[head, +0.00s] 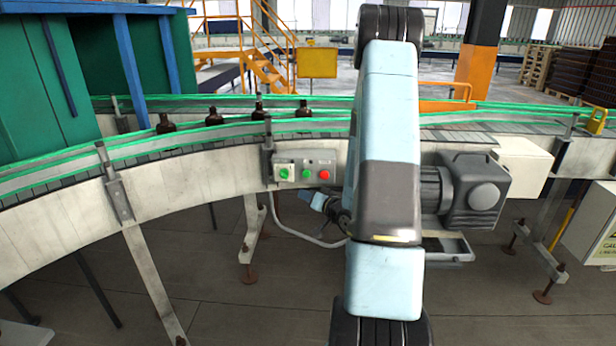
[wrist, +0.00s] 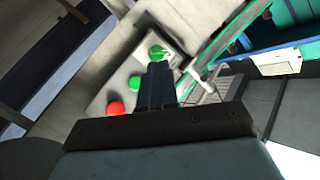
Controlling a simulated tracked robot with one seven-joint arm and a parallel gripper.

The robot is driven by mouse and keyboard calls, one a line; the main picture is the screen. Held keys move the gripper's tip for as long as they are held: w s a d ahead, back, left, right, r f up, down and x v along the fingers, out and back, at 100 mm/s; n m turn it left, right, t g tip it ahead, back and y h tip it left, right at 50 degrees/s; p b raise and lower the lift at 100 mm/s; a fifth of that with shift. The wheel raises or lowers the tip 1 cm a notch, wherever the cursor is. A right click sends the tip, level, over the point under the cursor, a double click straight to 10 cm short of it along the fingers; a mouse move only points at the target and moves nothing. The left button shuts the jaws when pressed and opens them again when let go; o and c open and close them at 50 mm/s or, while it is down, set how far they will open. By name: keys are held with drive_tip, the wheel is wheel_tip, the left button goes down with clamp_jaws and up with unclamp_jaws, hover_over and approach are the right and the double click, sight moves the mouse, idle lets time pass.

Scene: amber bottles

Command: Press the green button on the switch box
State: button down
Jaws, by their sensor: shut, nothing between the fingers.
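The grey switch box (head: 319,158) is fixed to the conveyor's side, left of my arm in the head view. It has a green button (head: 284,173) on a paler panel at its left end, a second green button (head: 306,174) in the middle and a red button (head: 324,175) at right. The wrist view shows the end green button (wrist: 157,51), the middle green one (wrist: 134,83) and the red one (wrist: 116,109). My gripper (wrist: 158,66) is shut and empty, its tips in line with the end green button; I cannot tell if they touch. In the head view it is low beside the box.
The curved conveyor (head: 200,180) with green rails runs across, carrying several amber bottles (head: 304,110). A grey motor (head: 470,190) juts out right of my arm. A support leg (head: 252,230) stands below the box. The floor in front is clear.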

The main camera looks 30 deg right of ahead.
drive_tip(key=shift+w, duration=0.15)
drive_tip(key=shift+w+d, duration=0.8)
drive_tip(key=shift+w, duration=0.4)
drive_tip(key=shift+w+d, duration=0.85)
drive_tip(key=shift+w, duration=0.3)
drive_tip(key=shift+w+d, duration=0.8)
drive_tip(key=shift+w, duration=0.4)
drive_tip(key=shift+w+d, duration=0.25)
drive_tip(key=shift+w, duration=0.15)
drive_tip(key=shift+w+d, duration=0.25)
drive_tip(key=shift+w, duration=0.1)
idle(0.8)
drive_tip(key=shift+s+a+r, duration=0.1)
drive_tip(key=shift+s+a, duration=0.35)
drive_tip(key=shift+s, duration=0.25)
drive_tip(key=shift+s+a, duration=0.1)
drive_tip(key=shift+s+a, duration=0.7)
drive_tip(key=shift+s, duration=0.3)
drive_tip(key=shift+s+a, duration=0.65)
drive_tip(key=shift+s, duration=0.35)
